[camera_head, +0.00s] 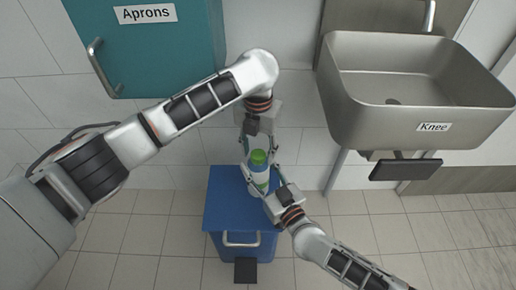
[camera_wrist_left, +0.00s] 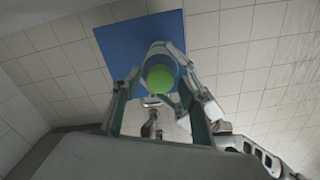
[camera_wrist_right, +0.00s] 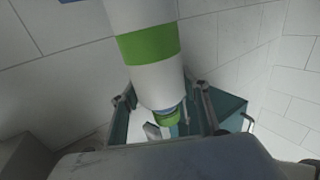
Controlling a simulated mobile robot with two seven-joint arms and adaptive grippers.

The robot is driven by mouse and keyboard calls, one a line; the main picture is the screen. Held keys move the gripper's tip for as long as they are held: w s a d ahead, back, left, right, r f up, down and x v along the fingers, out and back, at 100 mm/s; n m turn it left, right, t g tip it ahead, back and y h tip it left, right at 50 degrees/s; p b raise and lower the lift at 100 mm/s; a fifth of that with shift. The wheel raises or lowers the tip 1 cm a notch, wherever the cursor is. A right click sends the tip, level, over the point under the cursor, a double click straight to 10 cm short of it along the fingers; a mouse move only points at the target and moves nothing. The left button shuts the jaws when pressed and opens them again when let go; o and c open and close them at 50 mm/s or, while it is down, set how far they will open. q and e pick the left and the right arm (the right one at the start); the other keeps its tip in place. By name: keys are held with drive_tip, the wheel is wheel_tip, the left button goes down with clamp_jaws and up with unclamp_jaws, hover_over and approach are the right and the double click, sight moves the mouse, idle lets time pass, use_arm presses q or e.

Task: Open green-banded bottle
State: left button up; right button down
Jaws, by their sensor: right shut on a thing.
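The green-banded bottle (camera_head: 260,178) is white with a green band and a green cap (camera_head: 257,157). It is held roughly upright over the blue bin. My right gripper (camera_head: 268,182) is shut on the bottle from the lower right. The bottle shows large in the right wrist view (camera_wrist_right: 155,82), its green band (camera_wrist_right: 149,44) clear and its cap end lower down. My left gripper (camera_head: 251,148) comes down from above, close to the cap. In the left wrist view the cap (camera_wrist_left: 160,78) lies between its spread fingers (camera_wrist_left: 158,105), with a gap on each side.
A blue bin (camera_head: 225,215) with a front handle and black pedal stands below the bottle. A teal cabinet labelled Aprons (camera_head: 140,45) hangs at upper left. A steel sink (camera_head: 410,105) labelled Knee, with a black knee plate (camera_head: 405,170), is at right. The tiled floor is clear.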

use_arm(q)
drive_tip(key=c, duration=1.1)
drive_tip(key=shift+n, duration=0.3)
drive_tip(key=shift+c, duration=0.2)
drive_tip(key=n, duration=0.9)
drive_tip(key=o, duration=1.2)
drive_tip(key=shift+o, duration=0.2)
drive_tip(key=shift+r, duration=0.1)
